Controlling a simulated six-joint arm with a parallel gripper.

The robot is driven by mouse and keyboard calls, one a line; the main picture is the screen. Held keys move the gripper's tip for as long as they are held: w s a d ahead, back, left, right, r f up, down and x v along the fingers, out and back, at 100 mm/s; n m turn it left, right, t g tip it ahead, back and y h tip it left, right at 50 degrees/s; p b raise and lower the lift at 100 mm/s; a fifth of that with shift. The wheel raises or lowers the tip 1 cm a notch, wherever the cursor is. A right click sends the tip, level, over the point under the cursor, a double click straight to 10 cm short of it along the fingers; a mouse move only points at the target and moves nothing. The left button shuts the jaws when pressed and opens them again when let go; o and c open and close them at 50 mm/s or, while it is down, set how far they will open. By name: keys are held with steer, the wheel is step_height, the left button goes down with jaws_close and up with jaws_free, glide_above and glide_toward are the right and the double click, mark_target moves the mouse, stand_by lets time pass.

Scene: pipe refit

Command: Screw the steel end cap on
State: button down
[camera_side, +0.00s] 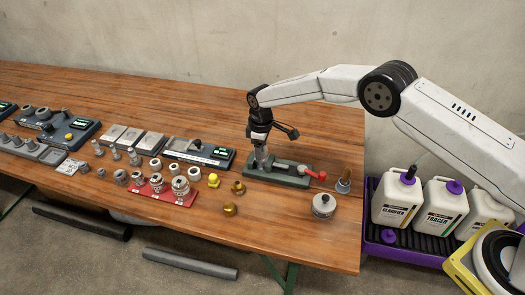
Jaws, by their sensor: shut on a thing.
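My gripper (261,157) points down over the left part of a green bench vise (290,178) with a red handle (316,174). It is shut on a small grey part at the vise. The part is mostly hidden by the fingers, and I cannot tell whether it is the steel end cap or how it sits on any pipe. Several small grey fittings (155,164) stand on the table to the left; none is clearly the steel end cap.
Left of the vise are a red tray (173,197) of fittings, brass pieces (230,209) and a grey device (200,152). A round metal pot (324,205) and a brown cone (343,181) stand at the right. White jugs (398,200) stand beyond the table's right edge.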

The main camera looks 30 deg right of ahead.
steer(key=shift+f, duration=0.55)
stand_by(0.7)
steer(key=shift+m, duration=0.3)
steer(key=m, duration=0.3)
steer(key=shift+m, duration=1.2)
steer(key=shift+m, duration=3)
